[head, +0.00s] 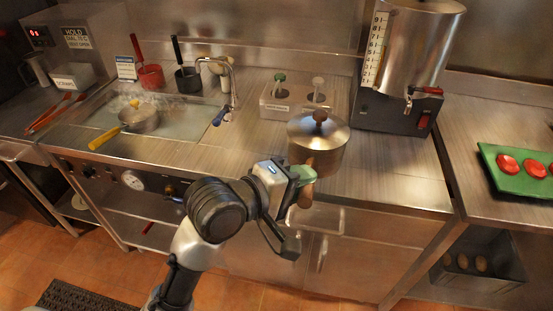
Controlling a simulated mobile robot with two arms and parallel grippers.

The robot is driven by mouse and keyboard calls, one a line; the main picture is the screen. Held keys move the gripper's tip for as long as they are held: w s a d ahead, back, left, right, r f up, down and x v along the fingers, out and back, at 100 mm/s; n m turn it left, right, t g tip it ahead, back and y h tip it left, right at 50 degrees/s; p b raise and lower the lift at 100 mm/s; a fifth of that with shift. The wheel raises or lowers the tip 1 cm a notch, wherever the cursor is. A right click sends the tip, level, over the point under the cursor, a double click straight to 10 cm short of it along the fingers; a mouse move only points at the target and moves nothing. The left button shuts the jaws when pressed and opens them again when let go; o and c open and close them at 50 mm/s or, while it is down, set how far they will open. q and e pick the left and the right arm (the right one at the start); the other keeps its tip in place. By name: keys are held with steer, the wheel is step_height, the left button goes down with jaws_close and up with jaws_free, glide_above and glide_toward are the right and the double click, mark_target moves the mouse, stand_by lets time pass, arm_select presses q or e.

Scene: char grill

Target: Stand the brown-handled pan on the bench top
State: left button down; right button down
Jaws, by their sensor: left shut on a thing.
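The brown-handled pan (318,153) is a steel pot with a domed lid and a brown knob, in the middle of the head view. It looks upright, over the front part of the bench top (385,178). I cannot tell whether its base touches the bench. Its brown handle (306,196) points toward me. My left gripper (301,177) is shut on this handle, and its jaws hide part of the handle and the pan's lower front. My right gripper is not in view.
Behind the pan stands a holder (287,110) with utensils. A steel urn (415,50) on a dark base stands behind right. A yellow-handled pan (138,119) sits on the hot plate at left, near a tap (231,85). A green tray (518,178) holds red patties at right.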

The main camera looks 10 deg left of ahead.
mark_target(304, 162)
arm_select(q)
steer(key=w+f, duration=0.2)
steer(key=w, duration=0.1)
steer(key=w+f, duration=0.2)
steer(key=w, duration=0.2)
steer(key=w+f, duration=0.2)
steer(key=w, duration=0.2)
steer(key=shift+w+a+f+p, duration=0.2)
steer(key=shift+w+a+p, duration=0.05)
steer(key=shift+a+p, duration=0.1)
steer(key=shift+f, duration=2.05)
steer(key=c, duration=1.2)
jaws_free()
steer(key=shift+s+f, duration=0.1)
steer(key=shift+f, duration=0.2)
steer(key=o, duration=0.3)
steer(key=shift+r, duration=0.1)
steer(key=shift+a, duration=0.1)
steer(key=b+v, duration=0.1)
steer(key=v, duration=1.1)
